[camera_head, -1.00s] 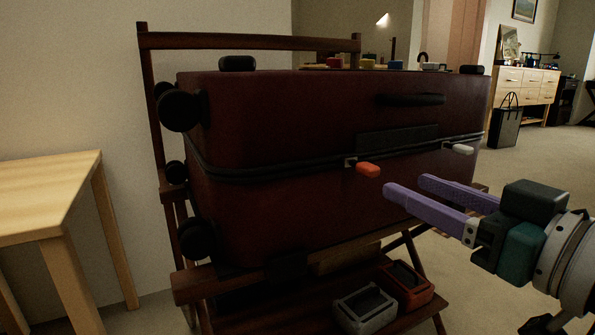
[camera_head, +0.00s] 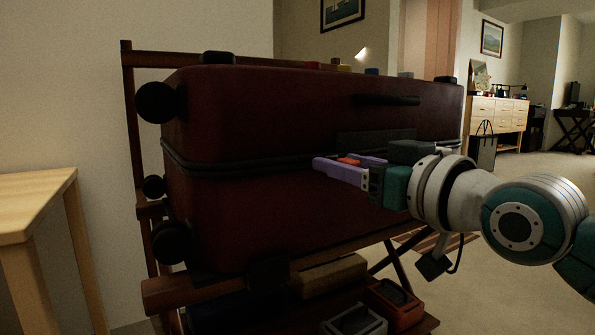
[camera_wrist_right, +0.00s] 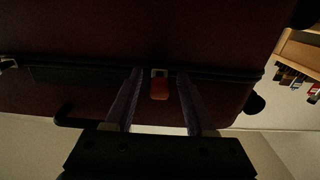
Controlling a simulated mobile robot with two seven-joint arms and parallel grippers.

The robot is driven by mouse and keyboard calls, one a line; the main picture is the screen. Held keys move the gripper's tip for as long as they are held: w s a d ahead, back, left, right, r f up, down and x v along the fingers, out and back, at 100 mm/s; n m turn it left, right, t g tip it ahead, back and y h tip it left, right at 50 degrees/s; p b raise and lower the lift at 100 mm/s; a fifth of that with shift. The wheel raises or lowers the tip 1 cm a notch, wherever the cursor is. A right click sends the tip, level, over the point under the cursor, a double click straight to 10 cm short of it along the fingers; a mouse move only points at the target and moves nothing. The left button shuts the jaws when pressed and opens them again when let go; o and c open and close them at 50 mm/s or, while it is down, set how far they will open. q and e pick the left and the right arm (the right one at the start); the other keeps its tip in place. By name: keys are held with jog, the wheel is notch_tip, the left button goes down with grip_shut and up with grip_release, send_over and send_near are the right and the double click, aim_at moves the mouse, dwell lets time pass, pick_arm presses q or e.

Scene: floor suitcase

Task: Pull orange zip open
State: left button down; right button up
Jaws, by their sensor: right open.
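The dark red suitcase (camera_head: 240,118) rests on its side on a wooden rack, with a dark zip line running around its middle. The orange zip pull (camera_wrist_right: 159,89) hangs from that line and lies between the two purple fingers of my open right gripper (camera_wrist_right: 157,92) in the right wrist view. In the head view the orange pull (camera_head: 349,161) shows only partly, behind the near finger of the right gripper (camera_head: 335,164). I cannot tell whether either finger touches it. A pale second pull (camera_wrist_right: 8,64) shows at the left edge of the wrist view. My left gripper is not in view.
The wooden rack (camera_head: 129,130) frames the suitcase, and its lower shelf holds a grey box (camera_head: 355,322) and an orange-red box (camera_head: 394,303). A light wooden table (camera_head: 35,190) stands at the left. Open floor lies at the right.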

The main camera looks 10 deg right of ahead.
grip_shut()
dwell(0.4)
dwell(1.0)
